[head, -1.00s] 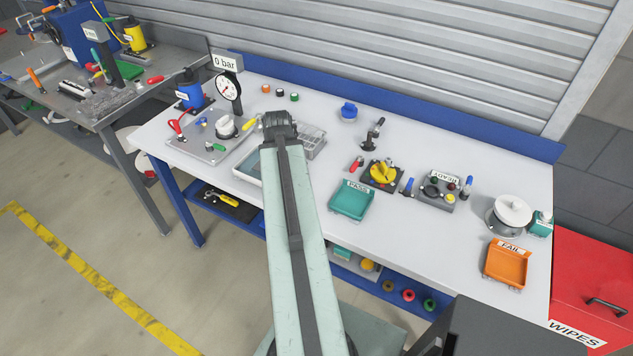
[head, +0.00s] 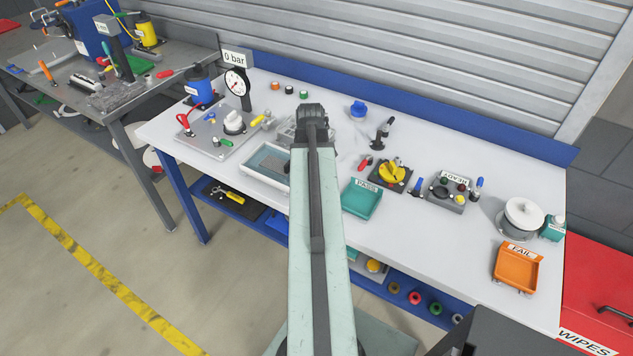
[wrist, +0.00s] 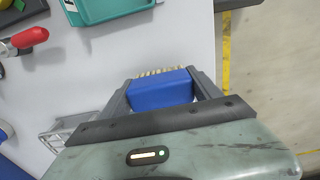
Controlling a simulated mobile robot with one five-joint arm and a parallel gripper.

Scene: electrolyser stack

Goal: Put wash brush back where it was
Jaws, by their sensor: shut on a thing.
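The wash brush (wrist: 160,92) has a blue body and a row of tan bristles, seen in the wrist view. My gripper (wrist: 160,86) is shut on it, with one dark finger on each side of the blue body. The brush appears over the white bench, near its edge; its exact height I cannot tell. In the head view my arm hides the brush and the gripper's fingers. A shallow tray with a grey-blue inside (head: 249,177) lies left of my arm, partly covered by it.
The teal PASS tray (head: 362,201) is right of my arm and also shows in the wrist view (wrist: 92,16). A clear rack (wrist: 60,132) is near the gripper. A red-handled tool (wrist: 30,37) lies beyond. A gauge (head: 236,82) stands at the left.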

